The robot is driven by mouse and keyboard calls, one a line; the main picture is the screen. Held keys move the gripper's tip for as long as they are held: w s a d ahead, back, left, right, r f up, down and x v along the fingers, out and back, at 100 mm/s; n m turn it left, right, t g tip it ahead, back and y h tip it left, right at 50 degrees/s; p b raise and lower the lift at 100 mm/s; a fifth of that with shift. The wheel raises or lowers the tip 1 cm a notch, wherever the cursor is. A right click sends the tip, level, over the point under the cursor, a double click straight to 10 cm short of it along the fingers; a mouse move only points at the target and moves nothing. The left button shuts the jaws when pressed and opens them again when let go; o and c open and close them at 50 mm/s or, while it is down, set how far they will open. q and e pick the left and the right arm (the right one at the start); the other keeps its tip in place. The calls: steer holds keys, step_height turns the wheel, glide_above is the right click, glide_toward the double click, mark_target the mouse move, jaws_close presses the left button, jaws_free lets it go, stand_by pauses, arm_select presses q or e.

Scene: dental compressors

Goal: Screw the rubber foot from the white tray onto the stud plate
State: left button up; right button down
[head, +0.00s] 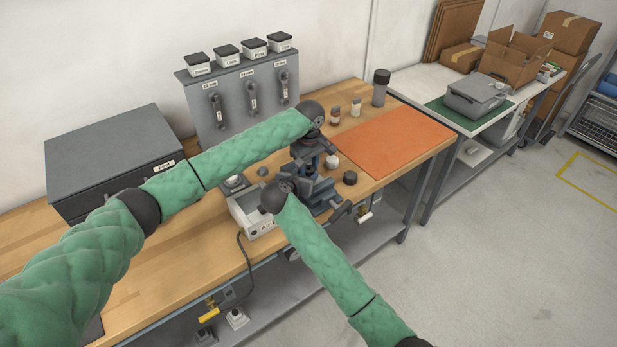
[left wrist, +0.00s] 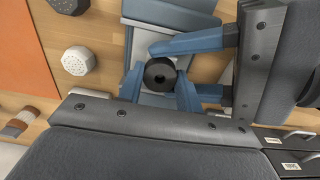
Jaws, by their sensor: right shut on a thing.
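A black rubber foot (left wrist: 161,73), round with a hole in its middle, shows in the left wrist view between blue fingers. My right gripper (left wrist: 172,68) comes in from the right there and is shut on the foot; its lower finger is partly hidden. My left gripper (left wrist: 160,80) reaches up from the bottom with one finger on each side of the foot, close to it, and looks open. In the head view the left gripper (head: 308,165) is above the right gripper (head: 318,188), and the foot is hidden. I cannot make out the stud plate.
A blue-grey fixture (left wrist: 170,14) lies close beyond the fingers. A white knob (left wrist: 78,60) and a dark knob (head: 350,178) stand beside it. A white box (head: 258,228) sits at the table's front edge. The orange mat (head: 397,140) is clear.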

arm_select(q)
steer(key=o, duration=1.1)
steer(key=shift+a, duration=0.1)
arm_select(e)
steer(key=shift+d+r, duration=0.1)
arm_select(q)
steer(key=shift+a+r, duration=0.1)
steer(key=shift+r, duration=2.15)
steer(key=shift+c, duration=1)
steer(key=shift+r, duration=0.2)
steer(key=shift+c, duration=0.6)
steer(key=r, duration=0.3)
steer(key=shift+d+r, duration=0.1)
steer(key=shift+d, duration=0.1)
